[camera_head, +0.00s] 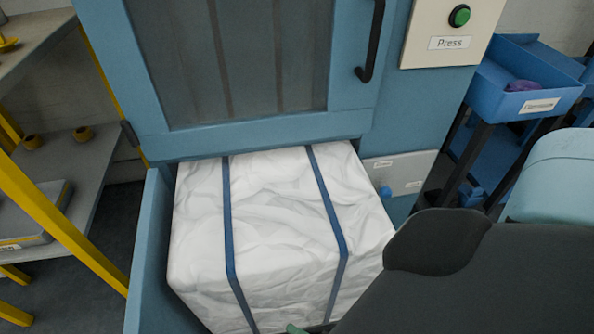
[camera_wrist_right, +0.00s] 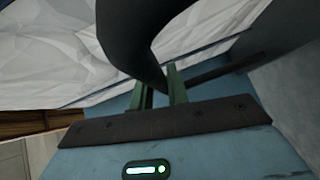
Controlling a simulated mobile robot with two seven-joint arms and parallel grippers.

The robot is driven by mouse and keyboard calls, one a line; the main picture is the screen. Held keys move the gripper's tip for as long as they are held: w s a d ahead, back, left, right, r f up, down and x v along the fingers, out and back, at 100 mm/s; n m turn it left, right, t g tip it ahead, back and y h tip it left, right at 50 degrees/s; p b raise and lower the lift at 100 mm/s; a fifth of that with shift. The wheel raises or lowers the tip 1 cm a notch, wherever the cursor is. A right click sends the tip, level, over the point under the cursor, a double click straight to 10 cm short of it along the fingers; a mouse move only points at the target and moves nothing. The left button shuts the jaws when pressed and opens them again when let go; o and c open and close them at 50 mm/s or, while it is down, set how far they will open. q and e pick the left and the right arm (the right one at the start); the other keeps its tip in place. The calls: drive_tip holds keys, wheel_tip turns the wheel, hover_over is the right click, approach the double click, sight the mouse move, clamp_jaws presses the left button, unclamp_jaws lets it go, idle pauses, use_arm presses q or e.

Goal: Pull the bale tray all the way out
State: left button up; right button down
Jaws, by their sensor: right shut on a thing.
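The bale tray (camera_head: 148,265) is blue and sticks out from under the press door. Its left wall shows in the head view; its front is mostly hidden below the picture edge and behind my right arm. A white wrapped bale (camera_head: 275,225) with two blue straps sits in it, its back edge at the door's lower edge. My right gripper (camera_wrist_right: 162,88) is at the tray's front, its green fingers shut on the dark tray handle (camera_wrist_right: 225,68); a dark curved shape hides part of the grip. A green fingertip shows at the head view's bottom edge. My left gripper is out of view.
The press door (camera_head: 235,65) has a black handle (camera_head: 372,45) and stands above the bale. A panel with a green button (camera_head: 459,15) is at upper right. A blue bin (camera_head: 525,90) stands right. Yellow-framed shelving (camera_head: 60,200) is close on the left.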

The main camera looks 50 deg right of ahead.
drive_tip(key=shift+s+a, duration=0.15)
drive_tip(key=shift+s, duration=0.1)
drive_tip(key=c, duration=1.7)
unclamp_jaws()
drive_tip(key=o, duration=0.3)
drive_tip(key=shift+o, duration=0.2)
drive_tip(key=p+v, duration=0.1)
drive_tip(key=v, duration=0.6)
drive_tip(key=shift+s, duration=0.35)
